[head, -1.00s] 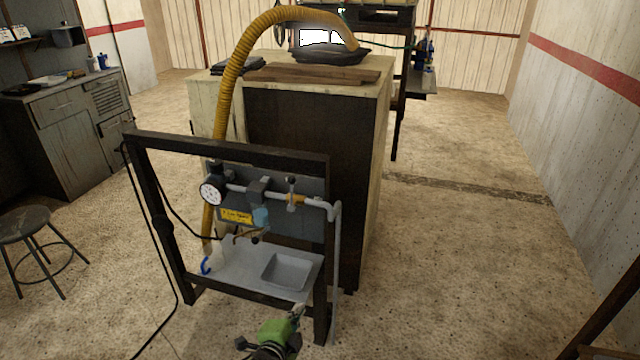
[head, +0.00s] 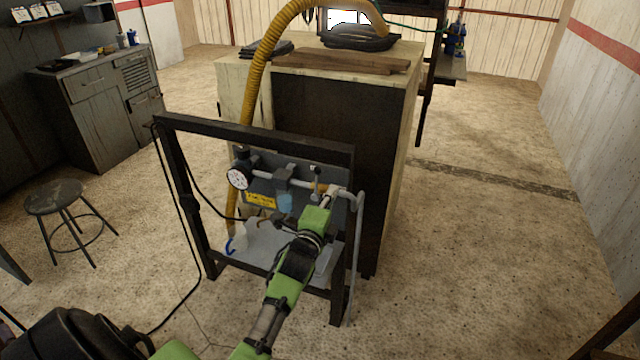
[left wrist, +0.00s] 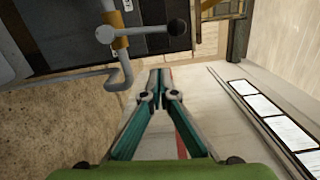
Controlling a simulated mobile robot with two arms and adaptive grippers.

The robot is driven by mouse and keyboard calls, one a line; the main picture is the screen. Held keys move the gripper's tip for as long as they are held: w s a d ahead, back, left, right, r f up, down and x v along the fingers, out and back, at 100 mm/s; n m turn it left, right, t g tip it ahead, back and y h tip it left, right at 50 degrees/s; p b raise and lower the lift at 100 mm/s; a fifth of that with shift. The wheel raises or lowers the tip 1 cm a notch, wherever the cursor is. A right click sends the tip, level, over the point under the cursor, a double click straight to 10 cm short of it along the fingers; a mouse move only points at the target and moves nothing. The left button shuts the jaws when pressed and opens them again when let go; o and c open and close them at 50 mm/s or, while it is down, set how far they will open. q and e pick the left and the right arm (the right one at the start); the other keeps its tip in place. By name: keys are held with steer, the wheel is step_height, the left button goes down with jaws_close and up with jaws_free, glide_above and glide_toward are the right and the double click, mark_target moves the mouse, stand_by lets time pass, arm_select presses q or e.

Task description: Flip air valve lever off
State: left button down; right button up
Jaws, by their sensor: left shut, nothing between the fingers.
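The air valve sits on the grey pipe of the framed panel. Its lever (head: 316,183) shows in the head view just beyond my left gripper (head: 328,202), and stands crosswise to the pipe. In the left wrist view the lever (left wrist: 152,31) is a grey rod with a black ball knob, reaching right from the yellow-banded valve body (left wrist: 118,42). My left gripper (left wrist: 158,76) is shut and empty, its fingertips below the knob in that picture with a visible gap. Whether the gripper touches the pipe in the head view is unclear. My right gripper is out of view.
The dark panel frame (head: 255,136) surrounds a gauge (head: 238,178) and piping. A downward pipe (head: 357,265) stands right of the gripper. Behind is a wooden cabinet (head: 345,140) with a yellow hose (head: 256,90). A stool (head: 55,197) stands left. The floor at right is clear.

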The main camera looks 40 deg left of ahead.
mark_target(316, 184)
arm_select(q)
steer(key=a, duration=0.1)
steer(key=a+p, duration=0.1)
steer(key=a, duration=0.2)
steer(key=shift+w+a+r+p, duration=0.1)
steer(key=shift+w+r+p, duration=0.05)
steer(key=shift+w+p, duration=0.15)
steer(key=shift+s+a+r+n, duration=0.1)
steer(key=shift+a+r+n, duration=0.05)
steer(key=shift+a+n, duration=0.55)
